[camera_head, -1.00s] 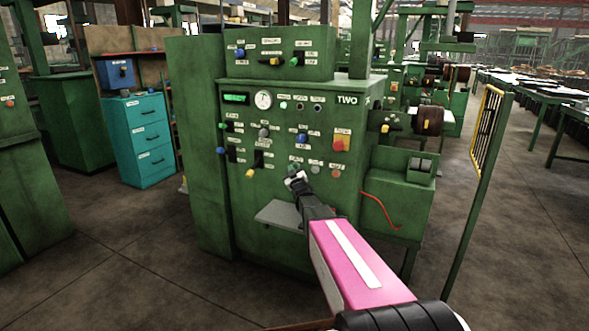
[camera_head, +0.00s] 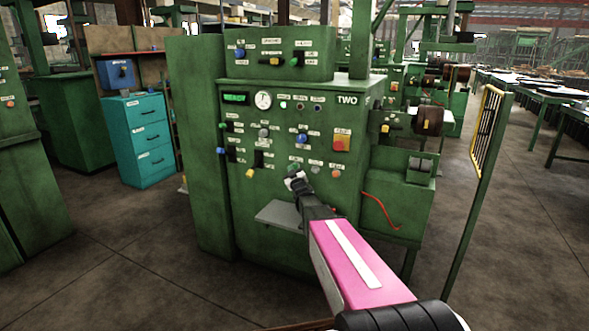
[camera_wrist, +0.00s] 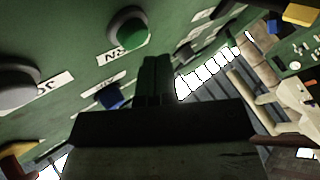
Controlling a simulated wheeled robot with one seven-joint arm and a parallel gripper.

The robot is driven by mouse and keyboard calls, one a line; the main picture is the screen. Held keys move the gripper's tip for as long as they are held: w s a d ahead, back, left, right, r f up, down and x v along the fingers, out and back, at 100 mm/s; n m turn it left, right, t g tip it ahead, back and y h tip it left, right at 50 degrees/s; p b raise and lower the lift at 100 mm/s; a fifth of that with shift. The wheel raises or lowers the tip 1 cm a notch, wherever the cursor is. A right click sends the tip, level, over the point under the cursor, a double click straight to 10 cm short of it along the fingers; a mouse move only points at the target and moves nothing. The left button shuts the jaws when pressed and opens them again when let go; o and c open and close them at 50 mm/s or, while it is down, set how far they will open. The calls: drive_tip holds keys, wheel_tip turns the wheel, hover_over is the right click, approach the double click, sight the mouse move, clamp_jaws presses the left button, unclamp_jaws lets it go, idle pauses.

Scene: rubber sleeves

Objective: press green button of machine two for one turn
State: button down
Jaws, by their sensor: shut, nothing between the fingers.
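Machine two (camera_head: 350,125) is a green cabinet marked TWO, with a control panel on its front. The green button (camera_head: 294,167) is low on the panel, just above my gripper (camera_head: 294,179). In the wrist view the green button (camera_wrist: 127,29) is round, in a dark collar, with a label partly read as "RN". My gripper (camera_wrist: 157,60) is shut and empty, its fingertips just right of and below the button in that view. I cannot tell whether they touch the panel; they do not visibly cover the button.
A grey button (camera_wrist: 14,88) and a blue knob (camera_wrist: 111,96) sit near the green one. A red button on a yellow plate (camera_head: 341,142) is up and right. A grey shelf (camera_head: 278,214) juts out below my gripper. A yellow mesh guard (camera_head: 487,130) stands at right.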

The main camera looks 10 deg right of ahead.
idle(0.5)
drive_tip(key=shift+w+d, duration=0.25)
drive_tip(key=shift+w, duration=0.1)
